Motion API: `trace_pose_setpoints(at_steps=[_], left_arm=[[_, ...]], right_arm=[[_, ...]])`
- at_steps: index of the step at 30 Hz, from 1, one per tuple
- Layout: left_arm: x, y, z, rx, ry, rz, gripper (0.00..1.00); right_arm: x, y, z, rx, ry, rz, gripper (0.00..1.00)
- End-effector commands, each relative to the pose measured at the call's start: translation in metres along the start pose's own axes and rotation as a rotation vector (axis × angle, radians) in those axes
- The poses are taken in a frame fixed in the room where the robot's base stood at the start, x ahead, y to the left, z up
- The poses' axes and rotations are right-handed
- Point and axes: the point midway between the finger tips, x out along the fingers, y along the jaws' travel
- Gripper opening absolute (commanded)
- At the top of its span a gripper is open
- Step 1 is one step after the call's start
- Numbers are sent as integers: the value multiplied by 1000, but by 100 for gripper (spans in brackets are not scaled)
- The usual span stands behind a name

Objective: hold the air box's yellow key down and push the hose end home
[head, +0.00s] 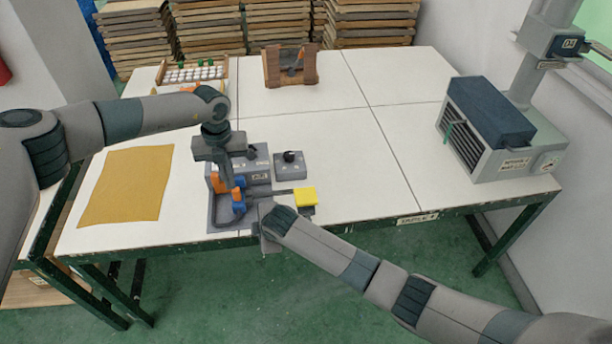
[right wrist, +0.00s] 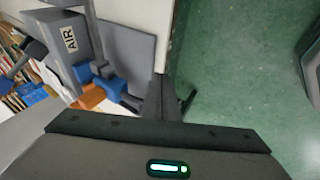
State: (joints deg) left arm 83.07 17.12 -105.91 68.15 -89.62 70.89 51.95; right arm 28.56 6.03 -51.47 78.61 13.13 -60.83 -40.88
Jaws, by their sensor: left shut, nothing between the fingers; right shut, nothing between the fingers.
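The grey air box (head: 258,167) stands near the table's front edge; its AIR label shows in the right wrist view (right wrist: 70,38). The yellow key (head: 305,196) sits at the end of a grey bar on the box's right and looks untouched. Blue and orange parts (head: 238,207) stand at the box's front left, and show in the right wrist view (right wrist: 106,82). I cannot tell which is the hose end. My left gripper (head: 230,188) is shut and empty, pointing down among these parts. My right gripper (head: 270,244) is shut and empty at the front edge, left of the key.
A small grey box with a black knob (head: 290,164) stands behind the key. An ochre mat (head: 126,186) lies at left. A vented grey machine (head: 500,130) stands at right. A wooden stand (head: 290,66) and a rack of white pieces (head: 192,74) are at the back. The table's middle right is clear.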

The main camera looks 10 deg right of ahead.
Motion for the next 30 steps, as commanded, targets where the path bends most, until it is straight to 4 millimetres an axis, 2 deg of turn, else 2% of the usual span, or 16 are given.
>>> trace_pose_setpoints(at_steps=[8,18,24,30], left_arm=[[0,0,0,0,0,0,0],[0,0,0,0,0,0,0],[0,0,0,0,0,0,0],[0,0,0,0,0,0,0]], right_arm=[[-18,48,37,389,-104,-12,0],[-63,109,90,1049,-270,1,0],[-87,130,111,1361,-348,19,0],[-101,139,120,1518,-389,32,0]])
